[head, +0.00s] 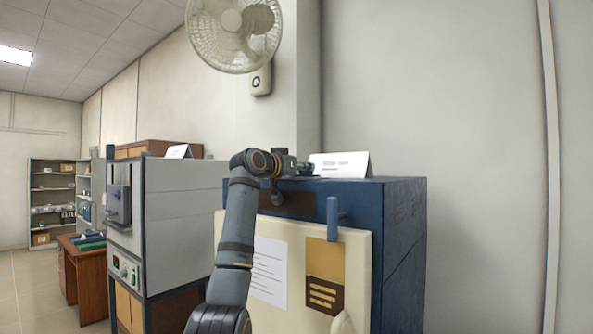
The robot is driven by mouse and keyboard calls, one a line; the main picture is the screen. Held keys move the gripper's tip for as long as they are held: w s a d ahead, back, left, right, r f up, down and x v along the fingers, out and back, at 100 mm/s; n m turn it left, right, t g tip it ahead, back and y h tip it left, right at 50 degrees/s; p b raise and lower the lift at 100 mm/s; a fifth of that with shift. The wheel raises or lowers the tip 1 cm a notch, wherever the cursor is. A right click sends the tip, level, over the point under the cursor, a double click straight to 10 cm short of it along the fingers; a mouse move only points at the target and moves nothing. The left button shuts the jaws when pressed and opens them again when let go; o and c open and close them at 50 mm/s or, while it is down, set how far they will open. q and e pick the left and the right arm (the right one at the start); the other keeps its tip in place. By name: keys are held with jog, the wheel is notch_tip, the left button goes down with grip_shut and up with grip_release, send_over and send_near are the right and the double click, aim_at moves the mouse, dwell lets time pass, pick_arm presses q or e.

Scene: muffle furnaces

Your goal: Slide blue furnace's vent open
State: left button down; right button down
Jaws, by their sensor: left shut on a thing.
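The blue furnace (405,230) stands in front of me, with a cream door (360,260) on its front. My left arm rises from the bottom and bends at the furnace's top front edge. My left gripper (306,169) is at the top of the furnace, just left of a white sign card. It is seen small and partly behind my own wrist. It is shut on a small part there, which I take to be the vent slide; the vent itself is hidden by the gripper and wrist. My right gripper is not in view.
The white folded card (340,164) stands on the furnace top close to the gripper. A blue door handle (336,212) sticks up in front. A grey furnace (180,205) stands to the left, and a fan (234,34) hangs above. The right side is bare wall.

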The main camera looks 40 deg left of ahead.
pick_arm(q)
jog(key=d, duration=0.2)
jog(key=shift+w+d, duration=0.2)
jog(key=shift+d, duration=0.2)
jog(key=shift+a, duration=0.15)
jog(key=c, duration=1.7)
grip_release()
jog(key=o, duration=0.4)
jog(key=shift+s+d+r, duration=0.1)
jog(key=shift+s+d, duration=0.1)
jog(key=shift+d, duration=0.1)
jog(key=shift+a, duration=0.1)
